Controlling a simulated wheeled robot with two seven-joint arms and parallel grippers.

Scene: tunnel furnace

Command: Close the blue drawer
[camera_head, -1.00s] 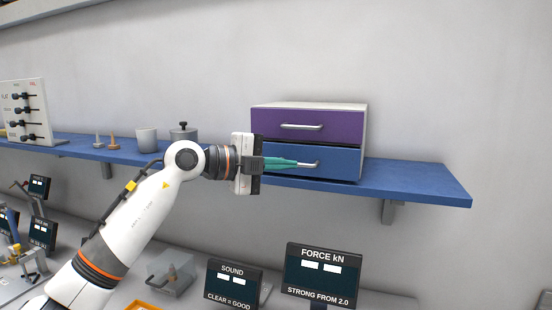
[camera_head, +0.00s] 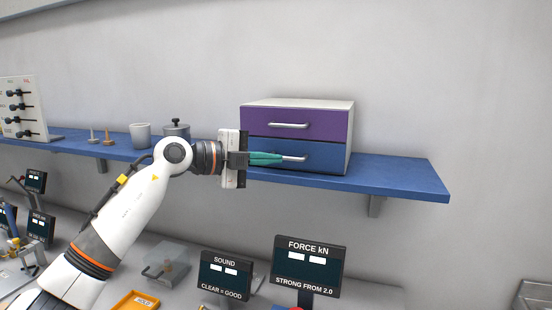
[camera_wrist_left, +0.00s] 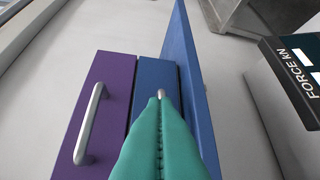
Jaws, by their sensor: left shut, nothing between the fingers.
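The blue drawer (camera_head: 325,157) is the lower drawer of a small white-topped cabinet on a blue shelf. Its front looks about level with the purple drawer (camera_head: 330,123) above; I cannot tell whether a small gap is left. My left gripper (camera_head: 282,158) is shut and empty. Its teal fingers lie in front of the blue drawer, with tips at the metal handle (camera_head: 296,158) and hiding part of it. In the left wrist view the teal fingertips (camera_wrist_left: 160,100) overlap the blue front (camera_wrist_left: 154,76), and only a bit of its handle shows; contact is unclear. My right gripper is not in view.
The blue shelf (camera_head: 400,183) has free room right of the cabinet. A grey cup (camera_head: 140,135) and a lidded pot (camera_head: 176,129) stand left of it. Below are the force display (camera_head: 309,266) and the sound display (camera_head: 225,275).

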